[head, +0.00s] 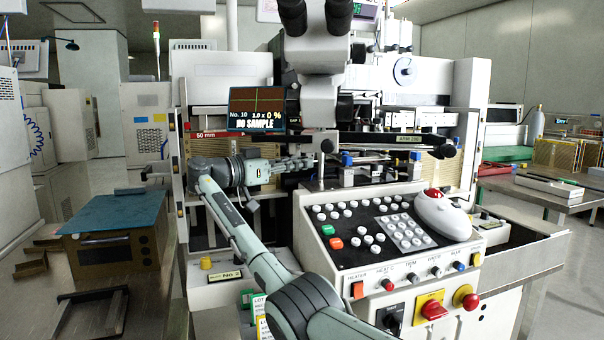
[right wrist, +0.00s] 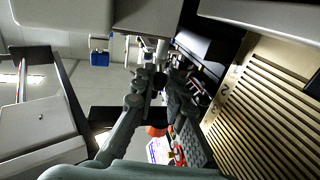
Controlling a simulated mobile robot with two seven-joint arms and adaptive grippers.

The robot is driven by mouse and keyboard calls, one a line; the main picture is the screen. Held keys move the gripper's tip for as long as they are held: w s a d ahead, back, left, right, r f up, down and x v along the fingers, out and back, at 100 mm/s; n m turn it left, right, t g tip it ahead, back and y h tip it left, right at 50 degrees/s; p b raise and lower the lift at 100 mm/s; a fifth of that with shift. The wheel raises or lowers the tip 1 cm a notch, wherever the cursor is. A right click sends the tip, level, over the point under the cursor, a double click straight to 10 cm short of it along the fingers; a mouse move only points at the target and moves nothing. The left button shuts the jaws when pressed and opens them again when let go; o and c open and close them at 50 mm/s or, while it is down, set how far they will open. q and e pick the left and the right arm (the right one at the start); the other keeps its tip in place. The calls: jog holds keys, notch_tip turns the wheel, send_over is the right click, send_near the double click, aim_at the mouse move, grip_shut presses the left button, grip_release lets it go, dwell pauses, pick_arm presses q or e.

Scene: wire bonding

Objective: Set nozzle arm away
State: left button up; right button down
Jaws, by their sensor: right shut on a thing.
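My right gripper (head: 308,162) reaches in from the left, in front of the bonding machine, below the microscope. Its fingers are closed around a small part that they mostly hide; this seems to be the nozzle arm, but its outline is not clear. In the right wrist view the gripper (right wrist: 158,82) shows with both fingers drawn together at a dark part. My left gripper is not in view.
The microscope (head: 320,80) hangs above the work area. The control panel (head: 375,228) with a white mouse (head: 443,215) stands in front, right of my arm. A monitor (head: 257,108) reads "NO SAMPLE". A blue-topped box (head: 115,213) stands at left.

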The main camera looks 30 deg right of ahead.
jog(key=shift+w+m+g, duration=0.15)
jog(key=shift+m+g, duration=0.25)
jog(key=shift+g, duration=0.3)
jog(key=c, duration=1.6)
grip_release()
jog(key=shift+o, duration=0.2)
jog(key=shift+a, duration=0.1)
jog(key=a, duration=0.7)
jog(key=shift+w+a, duration=0.15)
jog(key=shift+o, duration=0.4)
